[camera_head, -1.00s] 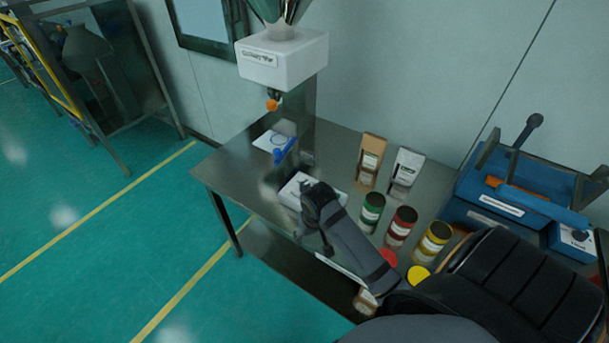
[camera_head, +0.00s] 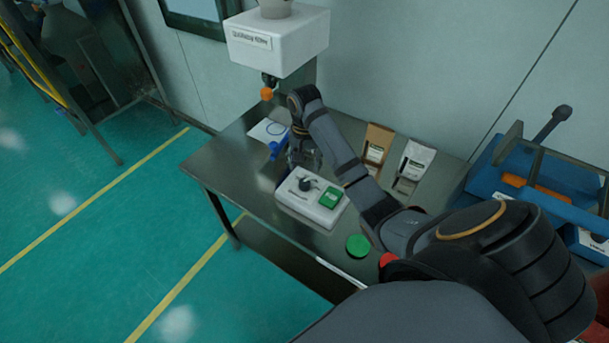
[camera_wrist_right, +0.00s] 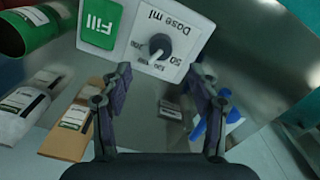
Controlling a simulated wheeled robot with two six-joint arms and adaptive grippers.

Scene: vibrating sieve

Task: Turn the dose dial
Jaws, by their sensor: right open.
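The dose dial is a dark grey knob (camera_head: 305,184) on a white control box (camera_head: 316,211). Next to it is a green Fill button (camera_head: 330,197). In the right wrist view the dial (camera_wrist_right: 160,45) stands at the top centre, with "Dose ml" and numbers printed around it, and the Fill button (camera_wrist_right: 101,24) is to its left. My right gripper (camera_head: 303,160) hangs down just behind the box. Its open, empty fingers also show in the right wrist view (camera_wrist_right: 163,78), with the dial beyond the gap between them and apart from both. My left gripper is out of view.
A white dosing head with an orange knob (camera_head: 266,94) hangs over the table's back left. Two bags (camera_head: 376,141) stand behind my right arm.

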